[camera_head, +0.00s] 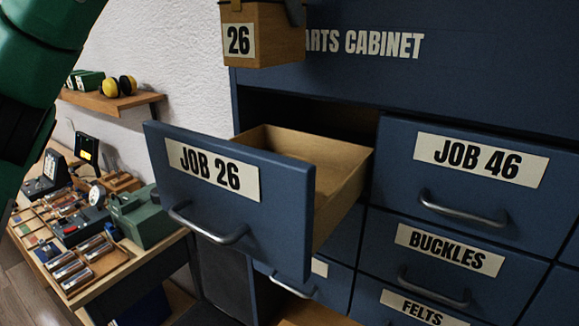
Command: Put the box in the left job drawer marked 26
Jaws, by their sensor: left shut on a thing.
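The wooden box (265,45) with a "26" label on its front hangs at the top of the head view, cut off by the upper edge. My left gripper (266,6) is shut on it; only the dark finger ends show at the box's top. The drawer marked JOB 26 (230,215) is pulled out of the blue cabinet, and the part of its wooden inside that shows is empty. The box appears above the drawer, apart from it; how far above or behind is hard to judge. My right gripper is not in view.
The parts cabinet (480,50) has a shut JOB 46 drawer (475,215) at right, with BUCKLES (445,265) and FELTS drawers below. Another drawer below JOB 26 shows a handle. At left, a cluttered bench (130,265) and a wall shelf (125,102) with yellow ear muffs.

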